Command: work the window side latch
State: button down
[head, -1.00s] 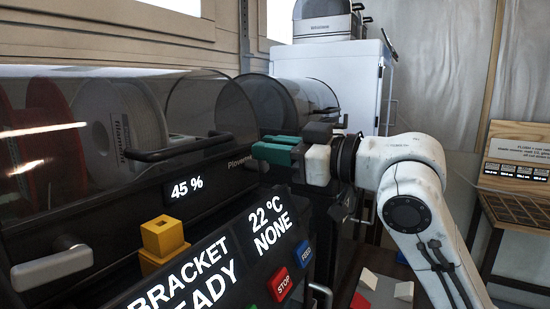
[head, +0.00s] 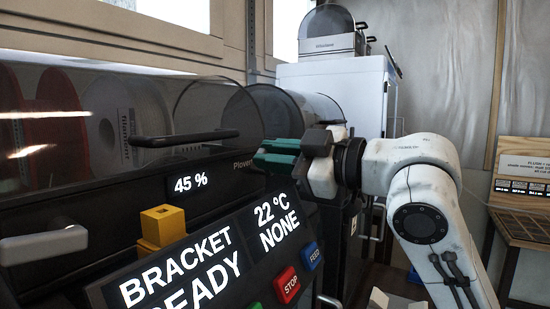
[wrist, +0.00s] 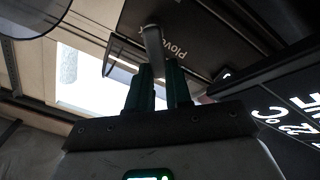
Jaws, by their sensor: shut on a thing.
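My gripper (head: 268,153), with green fingers, is at the far right end of the dark printer (head: 243,187), beside its "Plover" label. In the wrist view my gripper (wrist: 158,72) is shut on a grey bar-shaped latch (wrist: 153,40), whose end stands between the fingertips. The latch's body is hidden from the head view behind the printer and fingers. A similar pale grey lever (head: 43,245) sits at the printer's near left, apart from my gripper.
The printer's smoky lid (head: 210,105) has a black handle (head: 180,138). A yellow block (head: 160,225) stands by the tilted display (head: 180,275), with a red STOP button (head: 287,284) and blue FEED button (head: 311,256). A white cabinet (head: 345,95) stands behind.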

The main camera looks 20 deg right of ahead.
jog(key=c, duration=1)
grip_release()
jog(key=shift+c, duration=0.2)
